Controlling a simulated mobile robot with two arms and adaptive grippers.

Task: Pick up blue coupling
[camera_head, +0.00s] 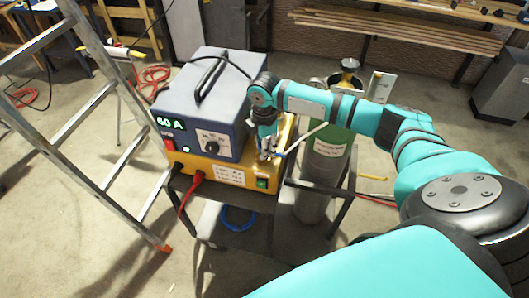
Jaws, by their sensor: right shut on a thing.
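My right gripper (268,152) points down at the right end of the yellow unit (232,177), beside the grey-blue power source. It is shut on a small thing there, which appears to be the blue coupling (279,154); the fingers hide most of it. A thin pale hose or rod (308,136) runs from this spot up to the right. I cannot tell whether the coupling is clear of the unit. My left gripper is not in view.
The power source (202,100) with "60 A" display stands on the yellow unit, on a dark cart (262,205). A green-and-grey gas cylinder (326,160) stands right of it. An aluminium ladder (117,155) stands left. A blue coil (238,218) lies below.

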